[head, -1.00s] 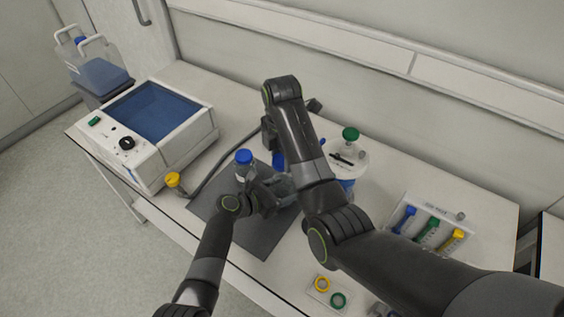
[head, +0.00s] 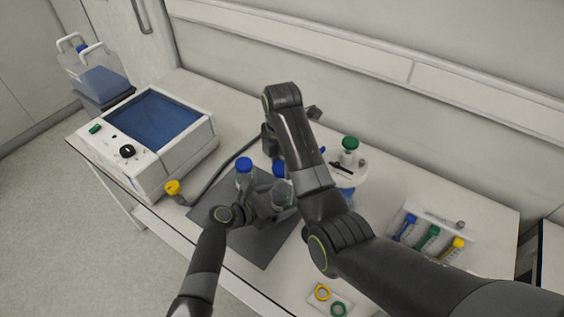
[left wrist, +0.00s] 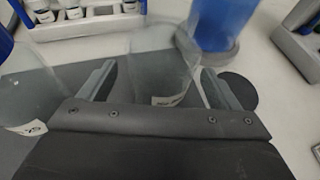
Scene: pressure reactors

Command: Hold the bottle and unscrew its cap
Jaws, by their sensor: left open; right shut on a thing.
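A clear bottle (head: 283,194) with a small label stands on the dark mat (head: 262,246). It also shows in the left wrist view (left wrist: 163,80), between the spread fingers of my left gripper (left wrist: 158,82), with gaps at both sides. In the head view my left gripper (head: 268,203) is beside the bottle. A blue cap (head: 280,168) shows just above this bottle. My right gripper (head: 269,142) is at the cap and shut on it, its fingertips partly hidden by my right arm. Whether cap and bottle neck touch is hidden.
A second blue-capped bottle (head: 244,172) stands close by on the left. A box device with blue top (head: 158,115) is at the left, a round vessel with green cap (head: 350,160) at the right, and a tube rack (head: 440,222) farther right. The front table strip is mostly clear.

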